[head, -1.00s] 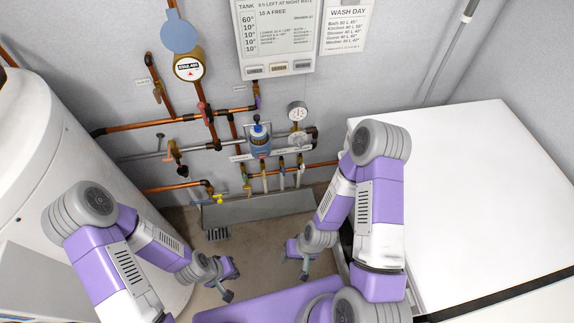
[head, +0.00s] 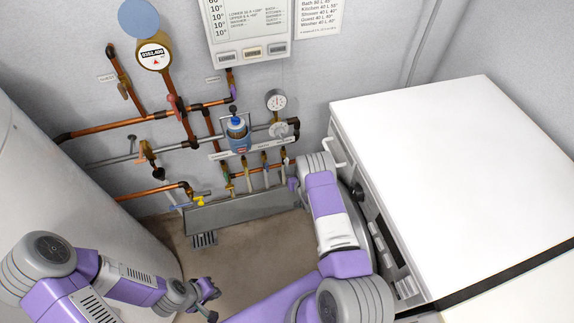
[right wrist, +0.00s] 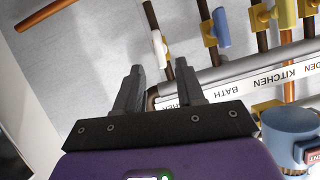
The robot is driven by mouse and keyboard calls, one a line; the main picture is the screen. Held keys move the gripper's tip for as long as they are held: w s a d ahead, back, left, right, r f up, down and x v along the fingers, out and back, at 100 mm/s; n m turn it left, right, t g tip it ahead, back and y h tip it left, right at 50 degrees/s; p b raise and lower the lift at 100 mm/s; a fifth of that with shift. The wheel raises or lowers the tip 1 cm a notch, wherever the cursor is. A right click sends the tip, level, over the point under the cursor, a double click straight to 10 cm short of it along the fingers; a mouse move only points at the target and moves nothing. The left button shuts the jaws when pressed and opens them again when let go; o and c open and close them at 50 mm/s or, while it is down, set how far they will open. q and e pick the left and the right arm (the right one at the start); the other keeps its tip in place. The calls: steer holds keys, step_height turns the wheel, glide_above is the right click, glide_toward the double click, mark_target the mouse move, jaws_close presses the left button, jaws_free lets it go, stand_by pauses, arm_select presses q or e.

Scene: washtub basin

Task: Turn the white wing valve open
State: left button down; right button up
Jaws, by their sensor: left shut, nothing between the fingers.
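The white wing valve (right wrist: 159,48) shows in the right wrist view on a brown pipe, just beyond my right fingertips. My right gripper (right wrist: 158,66) is open, its fingers apart on either side of the line to the white handle, with nothing seen between them. In the head view the valve row is small, and my right arm (head: 328,215) reaches to its right end; the fingertips there are mostly hidden. My left gripper (head: 209,296) is shut and empty, low over the floor at the lower left.
A white-topped appliance (head: 450,170) stands right of my right arm.

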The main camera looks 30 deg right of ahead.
mark_target(288, 163)
steer(key=b+x, duration=0.3)
steer(key=x, duration=0.3)
steer(key=shift+w+f, duration=0.15)
steer(key=shift+w, duration=0.1)
steer(key=shift+w+d, duration=0.1)
steer(key=shift+w, duration=0.3)
